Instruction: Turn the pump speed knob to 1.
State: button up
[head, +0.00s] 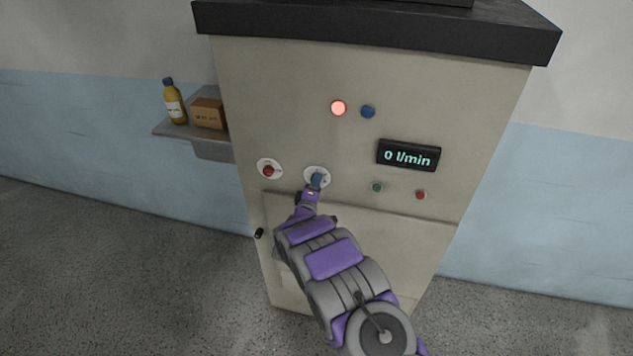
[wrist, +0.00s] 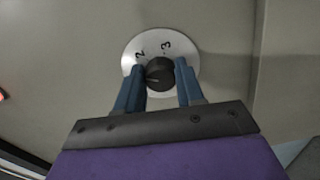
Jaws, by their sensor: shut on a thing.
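The pump speed knob (wrist: 159,71) is small and black on a round pale dial plate (wrist: 133,53). The numbers 2 and 3 show on the plate's upper part in the wrist view; no 1 is visible there. A light line on the knob's face lies toward its lower left. My gripper (wrist: 160,75) is shut on the knob, one blue finger on each side. In the head view my gripper (head: 317,180) covers most of the same dial plate (head: 312,170) and hides the knob.
The grey cabinet (head: 290,75) carries a display (head: 409,155) reading 0 l/min. A lit red lamp (head: 338,108), a blue button (head: 368,112), a red knob (head: 268,171), a green button (head: 377,187) and a red button (head: 421,195) surround it. A shelf at left holds a bottle (head: 174,105) and box (head: 208,114).

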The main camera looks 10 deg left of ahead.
jog(key=shift+s+a+n+p, duration=0.15)
jog(key=shift+n+p, duration=0.85)
jog(key=shift+n, duration=2.5)
jog(key=shift+f, duration=0.15)
jog(key=o, duration=0.7)
jog(key=shift+c, duration=0.2)
jog(key=o, duration=0.4)
jog(key=shift+a, duration=0.3)
jog(key=shift+d, duration=0.2)
jog(key=s+b, duration=0.2)
jog(key=s, duration=1.5)
jog(key=shift+a, duration=0.2)
